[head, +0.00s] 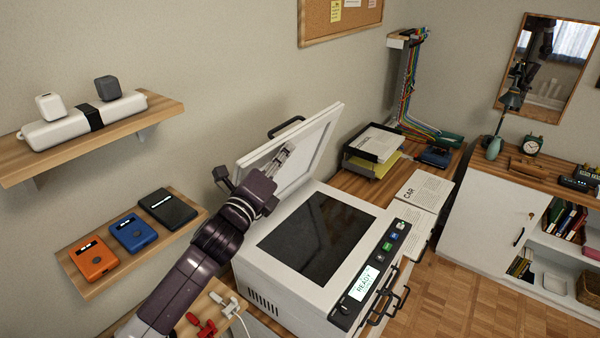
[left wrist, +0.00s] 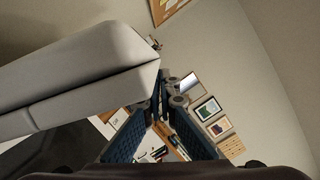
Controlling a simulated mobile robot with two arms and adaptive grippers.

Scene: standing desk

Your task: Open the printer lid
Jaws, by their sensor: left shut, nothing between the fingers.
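The white printer (head: 290,302) stands on the desk with its lid (head: 318,140) raised steeply, leaning back toward the wall. The dark scanner glass (head: 315,238) is exposed. A dark handle (head: 286,127) shows at the lid's upper edge. My left gripper (head: 286,152) is at the lid's inner side, near its left part; it is shut and empty. In the left wrist view the fingers (left wrist: 160,97) meet at their tips, beside the pale slab of the lid (left wrist: 85,70). I cannot tell whether they touch the lid. My right gripper is not in view.
Two wall shelves (head: 125,131) at left hold a power strip and small devices. Papers (head: 424,190) and a document tray (head: 376,143) lie right of the printer. A control panel with a lit screen (head: 364,284) runs along the printer's right side. Red and white clips lie below my left arm.

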